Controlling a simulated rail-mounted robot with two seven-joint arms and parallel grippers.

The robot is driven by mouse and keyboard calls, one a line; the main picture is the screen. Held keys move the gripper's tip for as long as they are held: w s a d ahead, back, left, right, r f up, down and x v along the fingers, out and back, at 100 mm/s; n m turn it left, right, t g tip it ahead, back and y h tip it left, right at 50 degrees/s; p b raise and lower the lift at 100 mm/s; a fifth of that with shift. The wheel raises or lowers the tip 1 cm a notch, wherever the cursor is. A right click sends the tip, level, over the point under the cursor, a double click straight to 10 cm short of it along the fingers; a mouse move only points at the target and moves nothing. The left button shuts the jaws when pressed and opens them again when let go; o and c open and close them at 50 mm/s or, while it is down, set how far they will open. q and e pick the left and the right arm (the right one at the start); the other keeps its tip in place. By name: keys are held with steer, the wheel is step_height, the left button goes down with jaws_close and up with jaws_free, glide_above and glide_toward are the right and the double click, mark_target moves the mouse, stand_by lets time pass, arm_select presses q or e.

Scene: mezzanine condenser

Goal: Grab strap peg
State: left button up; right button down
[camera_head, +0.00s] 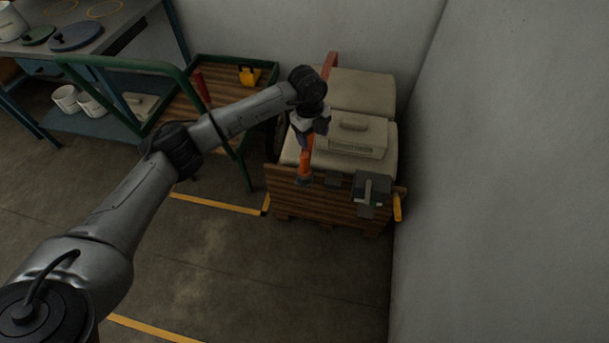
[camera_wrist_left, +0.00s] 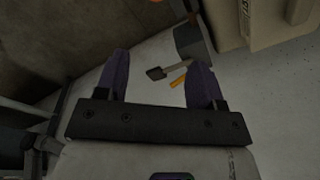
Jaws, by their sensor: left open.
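A small yellow peg (camera_head: 397,207) sticks out at the front right corner of a loaded wooden pallet; I take it for the strap peg. It also shows as a yellow stub (camera_wrist_left: 178,82) in the left wrist view, between the finger lines and beyond the tips. Beside it is a dark grey box (camera_head: 381,188) with a pale lever ending in a dark block (camera_wrist_left: 155,73). My left gripper (camera_head: 308,128) is above the pallet's left part, up and left of the peg. In the left wrist view its purple fingers (camera_wrist_left: 158,75) are apart with nothing held. My right gripper is out of view.
Pale sacks (camera_head: 361,89) and a cream case (camera_head: 352,138) sit on the wooden pallet (camera_head: 315,205). An orange strap (camera_head: 305,162) runs down the front. A green-railed cart (camera_head: 118,63) stands left. A wall (camera_head: 500,170) is close on the right. Floor in front is clear.

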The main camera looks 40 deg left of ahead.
mark_target(305, 155)
arm_select(q)
steer(key=shift+n+y, duration=0.4)
steer(key=shift+y, duration=0.2)
steer(key=a+f+b, duration=0.1)
steer(key=f, duration=0.2)
steer(key=f+b, duration=0.2)
steer(key=f, duration=0.1)
steer(key=a+f+b, duration=0.1)
steer(key=f, duration=0.2)
steer(key=shift+s+a+b, duration=0.1)
steer(key=shift+a+b, duration=0.2)
steer(key=shift+b, duration=0.05)
step_height(305, 155, down, 4)
steer(key=b, duration=0.3)
steer(key=shift+a+b, duration=0.1)
steer(key=shift+b, duration=0.2)
steer(key=shift+f, duration=0.55)
